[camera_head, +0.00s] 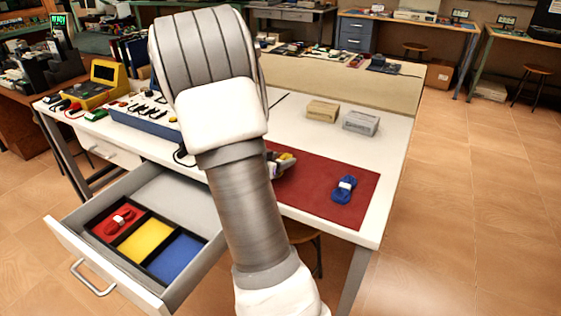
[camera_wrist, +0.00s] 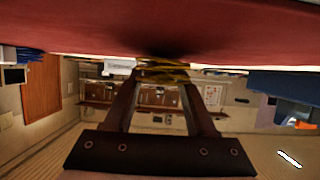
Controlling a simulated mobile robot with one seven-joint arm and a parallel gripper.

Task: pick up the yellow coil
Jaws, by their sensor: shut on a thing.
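The yellow coil (camera_wrist: 165,68) is between my fingertips in the wrist view. My gripper (camera_wrist: 163,76) is shut on it, close to the red mat (camera_wrist: 60,35). In the head view my arm hides most of the gripper; only a small part of it and a bit of the yellow coil (camera_head: 286,157) show past the arm, over the red mat (camera_head: 325,188). I cannot tell whether the coil still touches the mat.
A blue coil (camera_head: 344,189) lies on the mat to the right. An open drawer (camera_head: 180,190) at the left holds red, yellow and blue compartments, with a red coil (camera_head: 120,221) in the red one. Two boxes, one beige (camera_head: 322,110) and one grey (camera_head: 361,122), stand behind the mat.

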